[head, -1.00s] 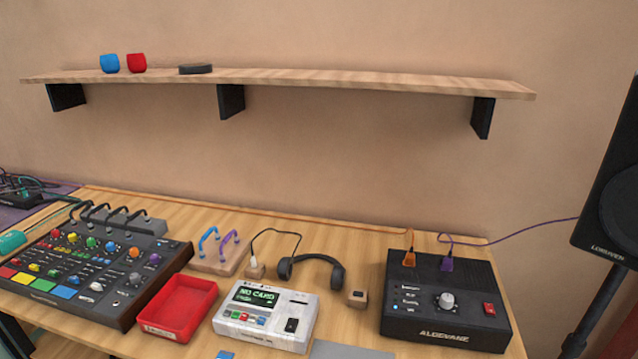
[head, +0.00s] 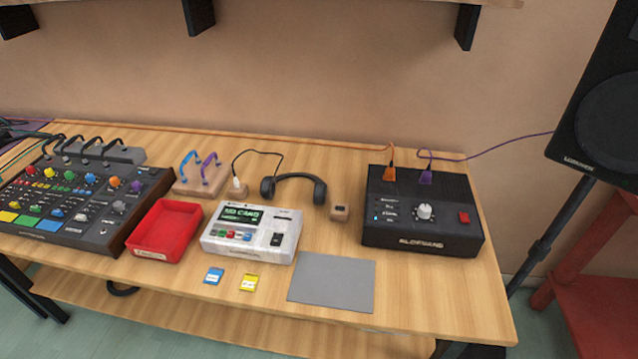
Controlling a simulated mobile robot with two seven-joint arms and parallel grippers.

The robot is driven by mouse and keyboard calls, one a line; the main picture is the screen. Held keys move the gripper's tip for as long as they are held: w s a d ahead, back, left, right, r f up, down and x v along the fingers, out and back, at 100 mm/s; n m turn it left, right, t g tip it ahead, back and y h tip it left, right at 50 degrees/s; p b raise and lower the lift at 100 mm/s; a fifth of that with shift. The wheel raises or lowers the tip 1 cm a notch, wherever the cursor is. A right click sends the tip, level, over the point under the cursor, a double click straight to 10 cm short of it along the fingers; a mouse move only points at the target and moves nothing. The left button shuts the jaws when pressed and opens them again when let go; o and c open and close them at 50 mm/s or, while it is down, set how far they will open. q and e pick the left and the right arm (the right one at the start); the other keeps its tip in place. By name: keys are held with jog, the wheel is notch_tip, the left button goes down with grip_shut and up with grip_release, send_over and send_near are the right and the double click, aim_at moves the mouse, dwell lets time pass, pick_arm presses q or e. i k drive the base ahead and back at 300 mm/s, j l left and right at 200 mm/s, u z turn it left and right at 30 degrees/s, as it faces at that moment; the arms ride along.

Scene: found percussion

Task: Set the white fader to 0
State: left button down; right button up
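The dark mixer (head: 104,236) with wooden side panels stands at the left end of the table, its left edge cut off by the picture. The white fader cap (head: 80,217) sits low on its panel, near the front right, to the right of the coloured fader caps. Its scale is too small to read. Neither of my grippers is in view.
A red tray (head: 165,230), a white card device (head: 250,232), blue (head: 213,275) and yellow (head: 248,282) cards, and a grey mat (head: 332,282) lie right of the mixer. Headphones (head: 320,190) and a black amplifier (head: 425,240) stand farther right. Cables run behind.

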aim_at(81, 217)
jog(key=i+j+u, duration=0.1)
jog(key=j, duration=0.3)
jog(key=i+j+u, duration=0.1)
jog(key=j, duration=0.35)
jog(key=i+j+u, duration=0.15)
jog(key=j, duration=0.25)
jog(key=i+j+u, duration=0.1)
jog(key=j, duration=0.25)
jog(key=i+j+u, duration=0.1)
jog(key=j, duration=0.3)
